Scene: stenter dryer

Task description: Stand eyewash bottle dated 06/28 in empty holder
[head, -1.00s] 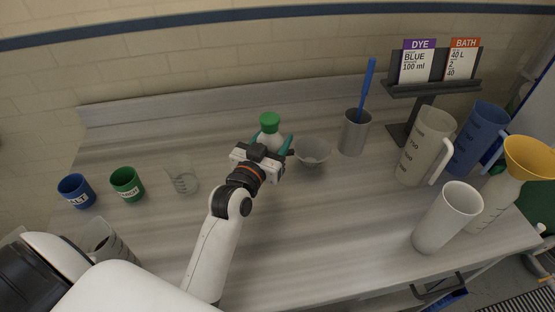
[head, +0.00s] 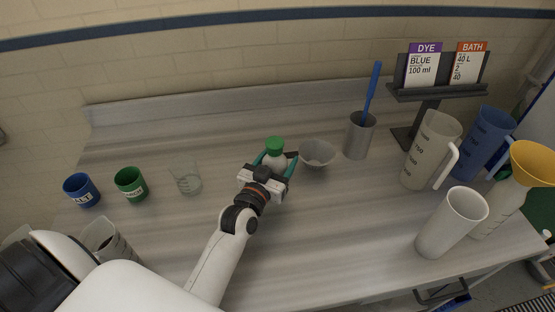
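A white bottle with a green cap (head: 275,145) is upright between the teal fingers of my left gripper (head: 276,164), near the middle of the table. The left gripper appears shut on it. Much of the bottle is hidden behind the gripper, and no date can be read on it. I cannot tell whether its base touches the table. No bottle holder can be made out in this view. My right gripper is not in view.
A grey bowl (head: 317,152) stands just right of the bottle. Green (head: 130,184) and blue (head: 81,190) cups and a clear beaker (head: 185,177) stand left. A grey pot (head: 358,136), jugs and a yellow funnel (head: 533,162) stand right. The front middle table (head: 330,235) is clear.

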